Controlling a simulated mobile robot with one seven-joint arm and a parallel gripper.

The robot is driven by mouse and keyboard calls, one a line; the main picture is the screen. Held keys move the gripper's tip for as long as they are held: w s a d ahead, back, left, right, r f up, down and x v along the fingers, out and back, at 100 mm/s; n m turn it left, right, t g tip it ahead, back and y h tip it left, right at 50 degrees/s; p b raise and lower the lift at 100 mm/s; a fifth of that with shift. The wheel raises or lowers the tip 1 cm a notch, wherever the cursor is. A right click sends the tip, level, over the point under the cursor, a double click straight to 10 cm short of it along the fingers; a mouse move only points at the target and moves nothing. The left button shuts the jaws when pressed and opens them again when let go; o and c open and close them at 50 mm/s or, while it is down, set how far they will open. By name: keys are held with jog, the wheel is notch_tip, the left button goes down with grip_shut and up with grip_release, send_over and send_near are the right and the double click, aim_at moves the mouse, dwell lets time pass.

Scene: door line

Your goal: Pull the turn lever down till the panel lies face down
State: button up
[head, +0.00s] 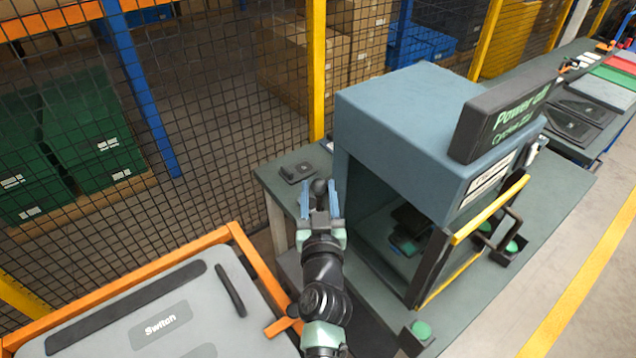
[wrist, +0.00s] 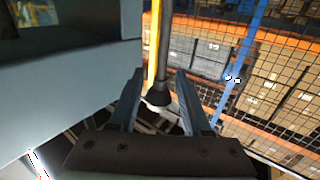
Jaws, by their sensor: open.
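The panel (head: 118,310), a grey board marked "Switch", lies with its lettered face up in an orange frame at the lower left of the head view. My gripper (head: 320,200) is open above the gap between the panel and the blue-grey cabinet. A dark rounded knob (head: 320,186), which looks like the turn lever's end, shows between the fingertips. In the wrist view the lever's black rod and knob (wrist: 160,92) show between the open fingers of my gripper (wrist: 156,85). Contact cannot be told. My arm hides where the lever joins the panel.
The cabinet (head: 400,125) stands close on my right, with its yellow-edged door (head: 465,240) on a green bench (head: 272,182). A small dark fixture (head: 297,172) lies on the bench's left corner. A mesh fence (head: 215,110) closes off the back.

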jog(key=shift+w+a, duration=0.1)
jog(key=shift+w, duration=1.4)
